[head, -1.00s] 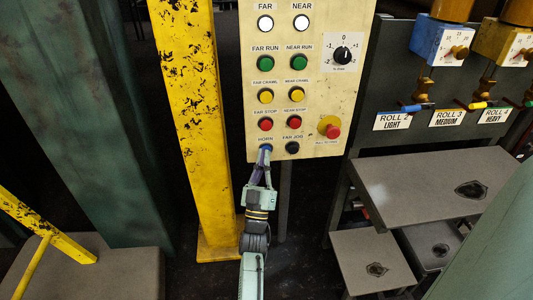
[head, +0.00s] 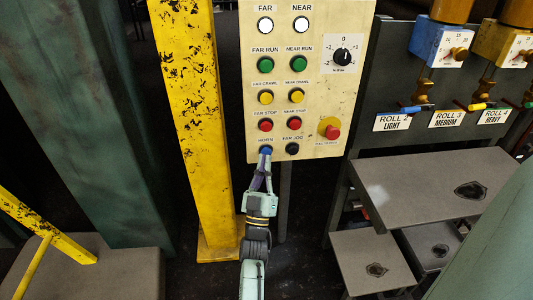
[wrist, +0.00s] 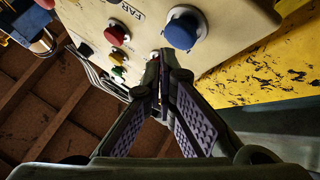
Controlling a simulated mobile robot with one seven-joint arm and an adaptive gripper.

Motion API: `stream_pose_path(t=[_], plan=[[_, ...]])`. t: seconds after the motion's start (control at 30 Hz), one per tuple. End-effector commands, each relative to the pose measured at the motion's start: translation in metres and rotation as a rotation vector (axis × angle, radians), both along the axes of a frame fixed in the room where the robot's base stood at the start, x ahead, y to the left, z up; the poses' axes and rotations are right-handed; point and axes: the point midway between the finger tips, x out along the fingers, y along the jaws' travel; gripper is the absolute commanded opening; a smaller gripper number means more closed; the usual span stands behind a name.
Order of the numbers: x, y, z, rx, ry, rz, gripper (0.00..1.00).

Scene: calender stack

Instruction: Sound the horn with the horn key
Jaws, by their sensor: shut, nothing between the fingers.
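The horn key is a round blue button (head: 265,150) under the HORN label, at the lower left of the cream control panel (head: 330,100). It also shows large in the wrist view (wrist: 182,29), standing out from the panel on a pale collar. My gripper (head: 265,166) is just below the blue button in the head view, pointing up at it. In the wrist view my gripper (wrist: 161,57) has its fingertips together with nothing between them. The tips lie just below and left of the button there; a narrow gap shows, and no contact can be made out.
The black FAR JOG button (head: 292,149) is right of the horn key, and the red FAR STOP button (head: 265,125) is above it. A red mushroom button on yellow (head: 332,131) is farther right. A yellow post (head: 190,110) stands left of the panel.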

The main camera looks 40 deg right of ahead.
Motion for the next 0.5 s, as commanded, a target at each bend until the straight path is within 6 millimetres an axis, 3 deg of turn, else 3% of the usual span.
stream_pose_path(t=[0.17, 0.5], plan=[[-0.002, 0.001, 0.0, 0.0, 0.0, 0.0, 0.0], [-0.029, 0.018, 0.001, 0.0, 0.002, -0.002, 0.0]])
